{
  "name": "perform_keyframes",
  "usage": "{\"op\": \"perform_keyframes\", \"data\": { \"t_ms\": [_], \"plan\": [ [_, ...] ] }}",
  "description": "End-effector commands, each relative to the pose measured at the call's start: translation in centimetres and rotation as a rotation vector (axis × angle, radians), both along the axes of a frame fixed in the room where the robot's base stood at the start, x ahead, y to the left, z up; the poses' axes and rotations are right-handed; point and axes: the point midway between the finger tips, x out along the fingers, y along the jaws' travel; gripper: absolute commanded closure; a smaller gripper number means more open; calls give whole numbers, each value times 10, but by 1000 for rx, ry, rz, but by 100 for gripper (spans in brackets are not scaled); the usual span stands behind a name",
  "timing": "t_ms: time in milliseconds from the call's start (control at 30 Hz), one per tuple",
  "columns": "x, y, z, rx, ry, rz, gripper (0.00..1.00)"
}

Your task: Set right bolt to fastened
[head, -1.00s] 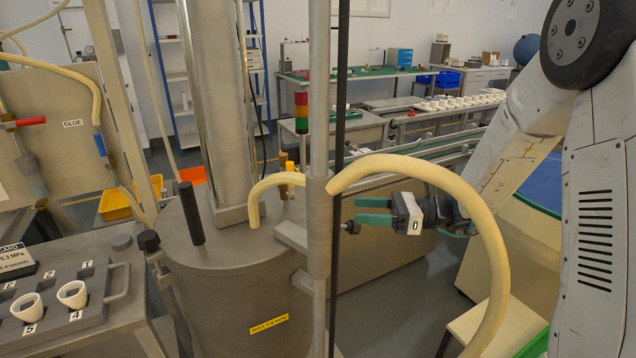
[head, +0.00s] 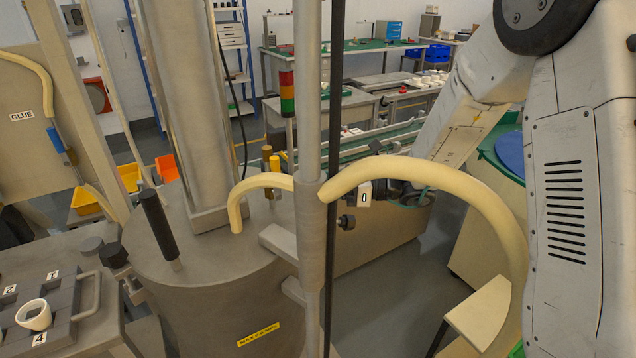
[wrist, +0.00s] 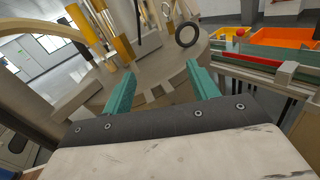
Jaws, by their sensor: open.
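The right bolt (head: 346,222), a dark knob on a short metal stem, sticks out at the right side of the grey steel tank (head: 215,290), just right of the vertical pole. My gripper, in the wrist view (wrist: 160,86), has two teal fingers spread apart with nothing between them, pointing toward the tank. In the head view only its wrist end shows, behind the thick cream hose (head: 440,175) and a little above and right of the bolt. Its fingers are hidden there. A black ring (wrist: 187,35) shows beyond the fingers in the wrist view; I cannot tell whether it is the bolt.
A vertical metal pole (head: 310,90) and a dark rod (head: 336,90) stand in front of the tank. A second dark knob (head: 113,255) is at the tank's left. A grey tray (head: 75,300) with a white cup (head: 33,314) lies at left.

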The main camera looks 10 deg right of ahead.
Motion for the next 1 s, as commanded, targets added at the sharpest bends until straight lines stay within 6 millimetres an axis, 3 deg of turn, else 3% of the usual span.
{"op": "perform_keyframes", "data": {
  "t_ms": [333, 567, 1000],
  "plan": [
    [2, 4, 0, 0, 0, -4, 41],
    [2, 3, 0, -1, 0, -5, 100],
    [2, 3, 0, -1, 0, -5, 100]
  ]
}}
